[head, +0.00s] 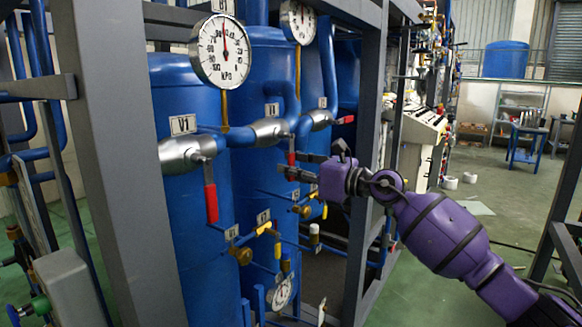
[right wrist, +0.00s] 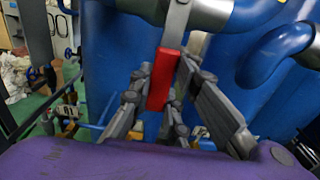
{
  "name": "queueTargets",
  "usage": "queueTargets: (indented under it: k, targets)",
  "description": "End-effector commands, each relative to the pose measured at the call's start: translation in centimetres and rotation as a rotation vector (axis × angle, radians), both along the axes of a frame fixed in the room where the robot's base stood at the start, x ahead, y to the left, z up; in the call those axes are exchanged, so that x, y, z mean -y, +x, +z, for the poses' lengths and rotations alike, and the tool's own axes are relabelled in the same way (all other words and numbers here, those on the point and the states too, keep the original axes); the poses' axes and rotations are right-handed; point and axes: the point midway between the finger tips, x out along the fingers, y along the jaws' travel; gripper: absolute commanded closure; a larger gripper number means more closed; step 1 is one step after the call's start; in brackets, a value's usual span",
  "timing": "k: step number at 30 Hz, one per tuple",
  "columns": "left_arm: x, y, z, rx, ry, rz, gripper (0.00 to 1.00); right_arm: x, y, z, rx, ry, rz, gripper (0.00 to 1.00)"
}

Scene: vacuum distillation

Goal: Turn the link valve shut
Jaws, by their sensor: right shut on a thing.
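The link valve appears to be the silver valve (head: 268,131) on the blue pipe between the tanks. Its red lever handle (head: 291,158) hangs downward below the valve body. My right gripper (head: 293,172) reaches in from the right and is shut on this handle. In the right wrist view the red handle (right wrist: 162,80) lies between the two grey fingers, below its metal stem (right wrist: 176,25). The fingers hide part of the handle's lower end in the head view. My left gripper is not in view.
Another silver valve (head: 190,152) with a hanging red handle (head: 211,203) is to the left, by the V1 label (head: 183,124). Pressure gauges (head: 220,52) sit above. Grey frame posts (head: 364,130) stand close to my right arm. Small yellow-handled valves (head: 265,228) are below.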

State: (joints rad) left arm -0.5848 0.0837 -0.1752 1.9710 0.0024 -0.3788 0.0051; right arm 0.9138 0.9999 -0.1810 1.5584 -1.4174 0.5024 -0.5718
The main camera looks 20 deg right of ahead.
Motion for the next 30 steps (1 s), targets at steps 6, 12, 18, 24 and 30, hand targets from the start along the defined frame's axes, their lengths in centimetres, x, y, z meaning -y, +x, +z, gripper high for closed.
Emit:
queueTargets:
  k: [6,12,18,24,30]
  targets:
    - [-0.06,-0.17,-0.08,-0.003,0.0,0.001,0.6,-0.12,-0.03,-0.13,-0.012,0.014,0.004,1.0]
    - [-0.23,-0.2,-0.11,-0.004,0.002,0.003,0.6,-0.15,-0.04,-0.16,-0.014,0.017,0.005,1.0]
    - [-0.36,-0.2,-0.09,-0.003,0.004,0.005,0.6,-0.13,-0.03,-0.15,-0.012,0.014,0.004,0.64]
    - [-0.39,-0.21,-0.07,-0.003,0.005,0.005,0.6,-0.07,-0.01,-0.07,-0.009,0.012,0.003,0.64]
    - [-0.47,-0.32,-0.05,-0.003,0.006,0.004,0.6,0.56,-0.6,-0.15,-0.009,0.01,0.0,0.64]
